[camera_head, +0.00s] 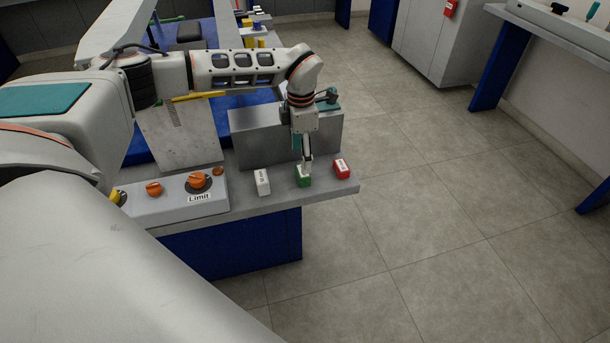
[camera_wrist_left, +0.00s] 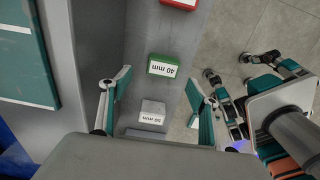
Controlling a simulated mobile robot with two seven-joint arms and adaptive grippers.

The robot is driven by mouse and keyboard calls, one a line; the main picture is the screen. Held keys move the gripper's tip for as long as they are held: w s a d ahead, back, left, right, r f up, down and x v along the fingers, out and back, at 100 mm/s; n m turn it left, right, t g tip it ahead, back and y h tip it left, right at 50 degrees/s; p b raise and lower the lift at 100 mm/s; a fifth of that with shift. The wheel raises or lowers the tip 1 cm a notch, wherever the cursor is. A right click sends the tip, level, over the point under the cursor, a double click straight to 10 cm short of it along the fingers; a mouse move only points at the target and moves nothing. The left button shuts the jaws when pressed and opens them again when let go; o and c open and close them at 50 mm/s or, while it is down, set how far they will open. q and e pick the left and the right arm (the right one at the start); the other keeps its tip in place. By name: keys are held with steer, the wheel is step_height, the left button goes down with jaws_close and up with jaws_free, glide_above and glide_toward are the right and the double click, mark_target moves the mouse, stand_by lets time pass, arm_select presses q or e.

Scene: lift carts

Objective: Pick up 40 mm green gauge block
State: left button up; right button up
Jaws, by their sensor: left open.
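The green gauge block (camera_head: 303,181) stands on the grey bench top between a white block and a red block. In the left wrist view the green block (camera_wrist_left: 163,67) shows its "40 mm" label. My left gripper (camera_head: 307,165) is directly above it, pointing down, and partly covers it in the head view. In the left wrist view the left gripper (camera_wrist_left: 158,82) has its fingers apart on either side, with nothing held. My right gripper (camera_wrist_left: 227,66) shows at the right of the wrist view, fingers apart and empty.
The white block (camera_head: 262,182), marked 50 mm in the wrist view, and the red block (camera_head: 341,169) stand close on either side. A grey box (camera_head: 252,137) stands behind. A control panel with orange knobs (camera_head: 200,182) is at left. The bench edge is near.

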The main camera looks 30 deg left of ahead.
arm_select(q)
steer(key=f, duration=0.4)
steer(key=f+b, duration=0.1)
steer(key=f, duration=0.1)
steer(key=shift+d+f, duration=0.25)
steer(key=shift+f, duration=0.05)
steer(key=shift+r, duration=0.1)
steer(key=c, duration=1.4)
